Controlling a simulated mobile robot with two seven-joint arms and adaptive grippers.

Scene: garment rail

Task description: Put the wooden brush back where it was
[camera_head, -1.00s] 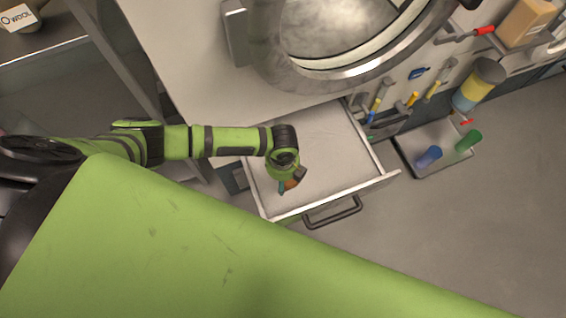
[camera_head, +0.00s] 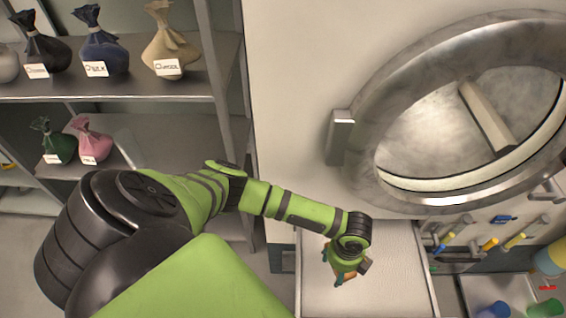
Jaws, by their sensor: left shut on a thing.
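My left gripper (camera_head: 347,275) points down over the open drawer (camera_head: 392,290) below the round door. It is shut on a small brown thing, which I take to be the wooden brush (camera_head: 365,266). Only a bit of the brush sticks out to the right of the fingers; my wrist hides the rest. I cannot tell whether the brush touches the drawer floor. The visible drawer floor is pale and bare. My right gripper is not in view.
A large round metal door (camera_head: 440,120) stands above the drawer. Shelves with several tied sacks (camera_head: 103,45) are at the left. Tools with coloured handles (camera_head: 490,243) hang right of the drawer. A tray (camera_head: 512,290) with blue and green cylinders stands at the lower right.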

